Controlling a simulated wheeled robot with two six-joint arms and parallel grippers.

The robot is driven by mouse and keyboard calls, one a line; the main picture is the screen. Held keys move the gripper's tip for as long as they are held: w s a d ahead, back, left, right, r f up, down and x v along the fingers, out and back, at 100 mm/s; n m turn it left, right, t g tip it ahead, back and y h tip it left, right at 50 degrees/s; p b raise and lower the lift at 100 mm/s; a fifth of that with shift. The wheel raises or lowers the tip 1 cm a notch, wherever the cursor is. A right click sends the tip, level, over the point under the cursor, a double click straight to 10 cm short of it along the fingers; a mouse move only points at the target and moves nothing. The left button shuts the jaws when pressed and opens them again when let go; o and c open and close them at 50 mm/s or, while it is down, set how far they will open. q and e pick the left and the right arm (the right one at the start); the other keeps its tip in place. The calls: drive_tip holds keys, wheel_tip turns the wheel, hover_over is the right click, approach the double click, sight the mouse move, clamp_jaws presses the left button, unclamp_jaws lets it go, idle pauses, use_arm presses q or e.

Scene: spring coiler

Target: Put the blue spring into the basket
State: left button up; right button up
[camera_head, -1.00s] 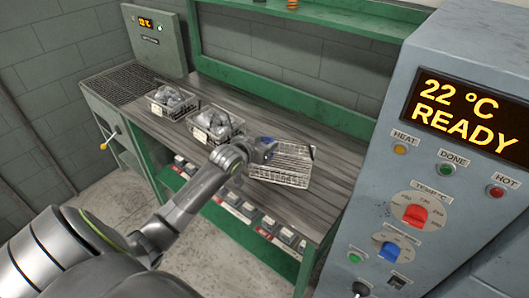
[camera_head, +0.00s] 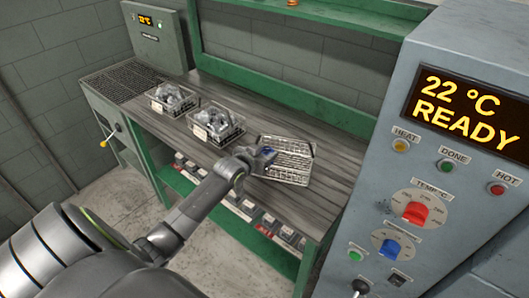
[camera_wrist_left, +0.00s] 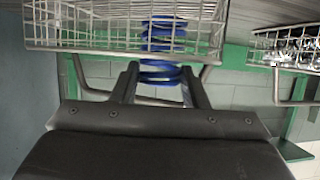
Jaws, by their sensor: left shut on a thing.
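The blue spring (camera_wrist_left: 162,38) stands between the two fingers of my left gripper (camera_wrist_left: 158,75) in the left wrist view. The gripper is shut on it. My right gripper is not in view.
Two wire baskets with grey parts, one (camera_head: 216,138) and another (camera_head: 160,108), stand to the left on the wooden bench (camera_head: 330,190). The grey control cabinet (camera_head: 450,60) reading "22 °C READY" stands close at right. Bare bench lies behind the baskets.

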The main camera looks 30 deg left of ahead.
use_arm(q)
drive_tip(key=o, duration=1.1)
drive_tip(key=shift+r, duration=0.25)
drive_tip(key=shift+r+p, duration=0.4)
drive_tip(key=shift+r, duration=0.15)
drive_tip(key=v, duration=1.1)
drive_tip(key=shift+s+b, duration=0.4)
drive_tip(key=shift+s, duration=0.05)
